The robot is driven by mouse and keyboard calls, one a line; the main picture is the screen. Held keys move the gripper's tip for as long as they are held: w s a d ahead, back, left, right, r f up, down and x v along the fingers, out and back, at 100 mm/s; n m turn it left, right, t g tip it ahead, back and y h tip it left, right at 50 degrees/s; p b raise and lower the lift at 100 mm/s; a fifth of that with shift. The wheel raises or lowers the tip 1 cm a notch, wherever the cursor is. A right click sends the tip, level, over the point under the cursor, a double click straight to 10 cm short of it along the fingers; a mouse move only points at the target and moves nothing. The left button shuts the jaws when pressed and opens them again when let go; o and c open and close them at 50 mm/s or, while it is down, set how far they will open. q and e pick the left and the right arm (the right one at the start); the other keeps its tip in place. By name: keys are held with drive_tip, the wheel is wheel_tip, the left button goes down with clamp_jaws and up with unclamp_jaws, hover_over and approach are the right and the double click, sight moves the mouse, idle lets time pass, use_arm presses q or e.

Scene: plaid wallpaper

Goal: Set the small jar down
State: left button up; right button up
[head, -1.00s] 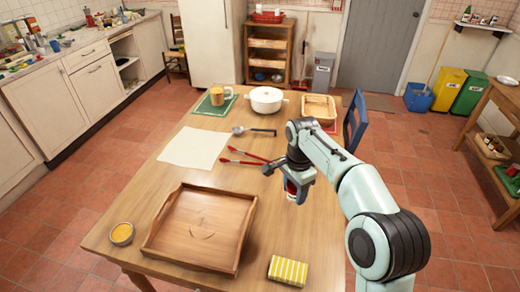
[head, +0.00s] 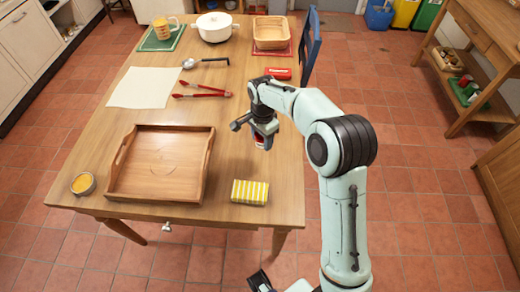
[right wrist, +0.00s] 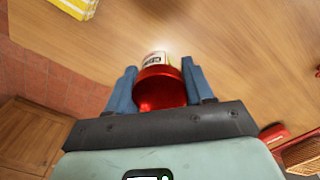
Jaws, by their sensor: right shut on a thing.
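The small jar has a red lid and a pale printed label. In the right wrist view the jar (right wrist: 160,88) sits between the two blue fingers of my right gripper (right wrist: 162,90), which is shut on it. In the head view the right gripper (head: 264,140) is over the right side of the wooden table (head: 225,150), and only a bit of the jar's red shows under it. I cannot tell whether the jar touches the table. My left gripper is not seen.
A wooden tray (head: 205,170) lies left of the gripper, and a yellow-striped packet (head: 250,192) lies nearer the front edge. Red-handled tongs (head: 200,91), a red packet (head: 278,73) and a basket (head: 271,33) lie farther back. Bare tabletop surrounds the gripper.

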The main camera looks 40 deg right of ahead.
sight(262, 158)
wheel_tip(262, 158, down, 8)
drive_tip(key=shift+r+b, duration=0.1)
drive_tip(key=shift+b, duration=0.25)
drive_tip(key=shift+f, duration=0.25)
drive_tip(key=o, duration=1.1)
drive_tip(key=shift+o, duration=0.2)
drive_tip(key=shift+r, duration=0.2)
wheel_tip(262, 158, up, 12)
drive_tip(key=shift+r+p, duration=0.1)
drive_tip(key=shift+p, duration=0.6)
